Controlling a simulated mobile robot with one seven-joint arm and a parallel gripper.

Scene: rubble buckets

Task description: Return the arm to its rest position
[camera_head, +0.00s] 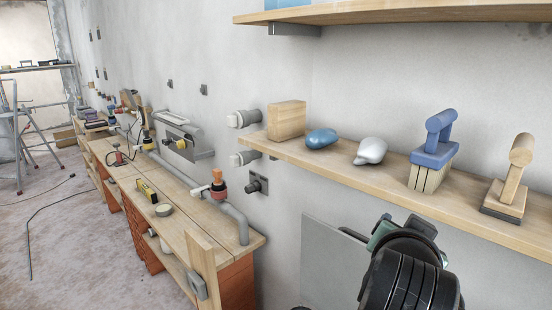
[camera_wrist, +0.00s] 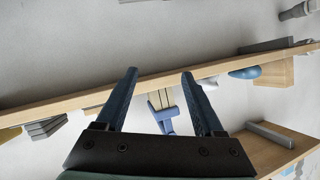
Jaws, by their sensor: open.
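My arm (camera_head: 405,270) shows as black, rounded links at the bottom right of the head view, in front of the wall and below the wooden shelf (camera_head: 390,180). My gripper (camera_wrist: 160,73) shows in the wrist view with two blue fingers apart and nothing held between them. The wrist view sees the shelf (camera_wrist: 225,68) upside down, running across beyond the fingers. A blue-handled brush (camera_head: 435,150) stands on the shelf; in the wrist view the brush (camera_wrist: 166,118) appears between the fingers, apart from them.
The shelf also holds a wooden block (camera_head: 286,120), a blue rounded object (camera_head: 321,139), a grey rounded object (camera_head: 371,151) and a wooden-handled tool (camera_head: 510,180). An upper shelf (camera_head: 400,13) hangs above. A workbench (camera_head: 165,215) with tools stands left; the floor (camera_head: 85,250) beside it is mostly clear.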

